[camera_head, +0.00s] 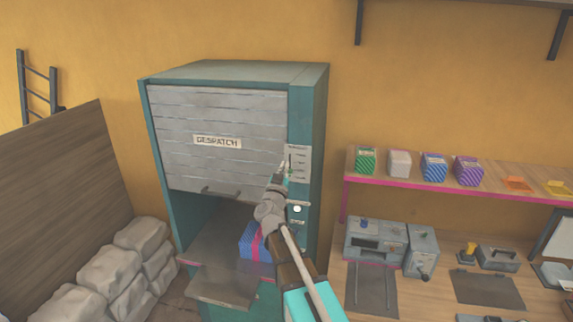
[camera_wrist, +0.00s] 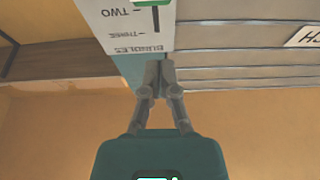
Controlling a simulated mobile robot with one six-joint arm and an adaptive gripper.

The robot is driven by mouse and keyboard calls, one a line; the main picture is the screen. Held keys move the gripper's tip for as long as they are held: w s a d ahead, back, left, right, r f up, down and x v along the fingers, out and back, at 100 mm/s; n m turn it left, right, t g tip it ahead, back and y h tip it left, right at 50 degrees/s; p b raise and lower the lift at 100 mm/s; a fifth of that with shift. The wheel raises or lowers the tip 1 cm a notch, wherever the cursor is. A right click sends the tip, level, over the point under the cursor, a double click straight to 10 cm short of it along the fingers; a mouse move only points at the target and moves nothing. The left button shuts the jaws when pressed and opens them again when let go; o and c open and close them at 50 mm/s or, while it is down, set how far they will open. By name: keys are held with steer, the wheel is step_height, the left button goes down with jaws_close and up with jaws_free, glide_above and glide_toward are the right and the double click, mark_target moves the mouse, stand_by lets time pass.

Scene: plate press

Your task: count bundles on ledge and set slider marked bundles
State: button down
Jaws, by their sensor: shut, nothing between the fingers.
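The slider panel (camera_head: 300,160) is a pale plate on the right post of the teal cabinet. In the wrist view the panel (camera_wrist: 105,22) appears upside down, with BUNDLES, THREE and TWO legible. Its green slider knob (camera_wrist: 150,3) is cut by the top edge, near TWO; its exact mark cannot be told. My gripper (camera_head: 283,168) is shut and empty in front of the panel; its closed fingertips (camera_wrist: 160,66) show beside the BUNDLES end, apart from the knob. A blue bundle with a pink band (camera_head: 247,241) sits in the opening under the DESPATCH shutter (camera_head: 215,115); my arm hides part of that area.
A pink-edged shelf (camera_head: 400,183) at right holds green, white, blue and purple packets and flat orange and yellow pieces. Below it, a workbench (camera_head: 420,300) carries grey machines. Grey sacks (camera_head: 110,275) are piled at left. A flap (camera_head: 225,288) projects below the opening.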

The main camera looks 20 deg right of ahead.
steer(key=b+v, duration=0.1)
steer(key=v, duration=0.5)
steer(key=shift+s+f+b, duration=0.2)
steer(key=shift+s+b, duration=0.05)
steer(key=shift+b, duration=0.15)
steer(key=shift+a, duration=0.15)
steer(key=s+a+f+n+g+y+b, duration=0.1)
steer(key=a+f+n+g+y+b, duration=0.15)
steer(key=a+f+y, duration=0.35)
steer(key=a+f+n+g+y+b, duration=0.1)
steer(key=f+n+y+b, duration=0.25)
steer(key=f, duration=0.45)
steer(key=s+a+f+n+g+y+b, duration=0.1)
steer(key=a+f+n+g+y+b, duration=0.15)
steer(key=a+f+y, duration=0.35)
steer(key=s+d+f+g+h+b, duration=0.1)
steer(key=s+d+f+g+b, duration=0.1)
steer(key=s+f+g, duration=0.2)
steer(key=s+d+f+m+g+h+b, duration=0.1)
steer(key=s+d+f+g+h+b, duration=0.1)
steer(key=s+f, duration=0.7)
steer(key=s+d+f+m+g+h+b, duration=0.1)
steer(key=s+d+f+g+b, duration=0.1)
steer(key=s+d+f+g, duration=0.2)
steer(key=s+f+g, duration=0.2)
steer(key=s, duration=0.1)
steer(key=shift+d+f+g+h, duration=0.2)
steer(key=shift+d+g+h, duration=0.05)
steer(key=shift+g+h, duration=0.15)
steer(key=shift+m, duration=0.25)
